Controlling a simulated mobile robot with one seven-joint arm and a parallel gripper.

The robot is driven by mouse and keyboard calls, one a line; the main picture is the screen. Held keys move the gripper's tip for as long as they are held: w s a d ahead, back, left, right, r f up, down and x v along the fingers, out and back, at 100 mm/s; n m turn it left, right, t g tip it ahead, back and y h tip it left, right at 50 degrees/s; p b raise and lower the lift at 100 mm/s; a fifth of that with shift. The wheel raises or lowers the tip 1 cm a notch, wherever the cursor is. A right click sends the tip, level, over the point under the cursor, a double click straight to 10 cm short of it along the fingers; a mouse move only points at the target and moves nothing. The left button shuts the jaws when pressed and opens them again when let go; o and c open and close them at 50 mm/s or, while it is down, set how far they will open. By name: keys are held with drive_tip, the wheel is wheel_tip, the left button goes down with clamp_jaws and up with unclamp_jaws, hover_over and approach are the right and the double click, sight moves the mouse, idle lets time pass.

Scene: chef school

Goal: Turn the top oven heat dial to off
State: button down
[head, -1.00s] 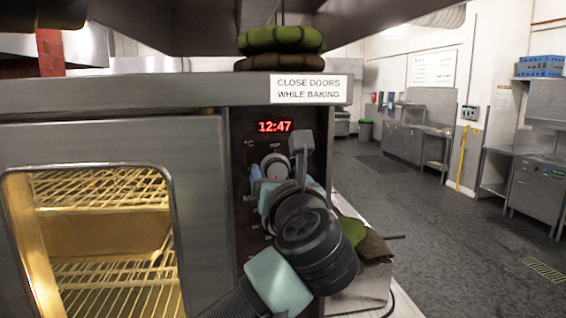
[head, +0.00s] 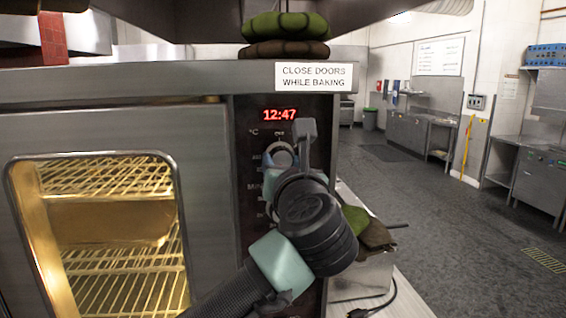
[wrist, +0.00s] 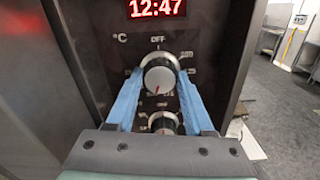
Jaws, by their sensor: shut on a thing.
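The top oven heat dial (wrist: 158,76) is a round silver knob below the red clock display. OFF is printed above it, and the red mark on its face points down, away from OFF. In the head view the dial (head: 279,154) shows partly behind my gripper. My gripper (wrist: 160,80) has its blue fingers on the left and right sides of the dial, shut on it. In the head view my arm hides much of the gripper and the lower panel.
A second dial (wrist: 163,122) sits just below, partly hidden by my gripper. The glass oven door (head: 110,220) is left of the panel. Green and brown cushion-like items (head: 285,26) lie on top. Open floor (head: 430,210) is on the right.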

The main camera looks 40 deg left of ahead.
drive_tip(key=shift+f+n, duration=0.1)
drive_tip(key=shift+n, duration=0.2)
